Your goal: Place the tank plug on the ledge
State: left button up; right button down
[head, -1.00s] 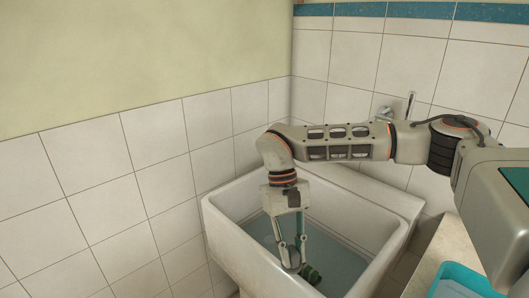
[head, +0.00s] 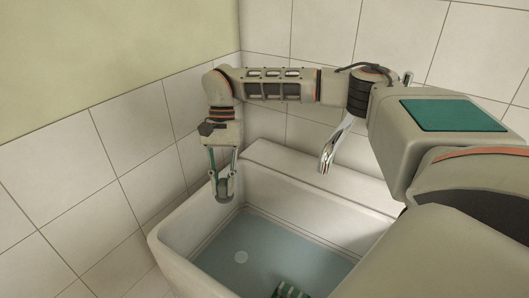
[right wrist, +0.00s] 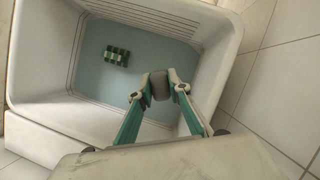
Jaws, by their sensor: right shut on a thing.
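My right gripper (head: 224,190) is shut on a small grey plug (right wrist: 160,85), which shows between the fingertips in the right wrist view. In the head view the gripper points down at the left back corner of the sink, and the plug is small there and partly hidden by the fingers. The pale ledge (head: 320,187) runs along the back of the sink, to the right of the gripper. My left gripper is not in view.
The white sink (head: 168,250) holds shallow bluish water. A chrome tap (head: 330,152) juts over the ledge. Tiled walls close in the left and back.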

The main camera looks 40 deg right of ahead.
jog(key=w+d+r+m+t+h+p, duration=0.15)
jog(key=w+d+r+m, duration=0.3)
jog(key=d+m, duration=0.55)
jog(key=w+d+r+m+t+h+p, duration=0.1)
jog(key=w+d+r+m+t+h, duration=0.25)
jog(key=d+m, duration=0.65)
jog(key=w+d+r+m+t+p, duration=0.2)
jog(key=w+d+r+m, duration=0.4)
jog(key=m, duration=0.7)
jog(key=f, duration=1)
jog(key=d+f, duration=0.1)
jog(key=f, duration=0.4)
jog(key=shift+s+f+p, duration=0.3)
jog(key=shift+s+f, duration=0.05)
jog(key=shift+f, duration=0.05)
notch_tip(320, 180, down, 4)
jog(key=shift+f, duration=0.1)
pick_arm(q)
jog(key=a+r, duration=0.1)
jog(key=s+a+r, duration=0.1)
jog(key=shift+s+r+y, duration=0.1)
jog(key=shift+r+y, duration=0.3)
pick_arm(e)
jog(key=shift+f, duration=0.15)
jog(key=c, duration=1.9)
grip_release()
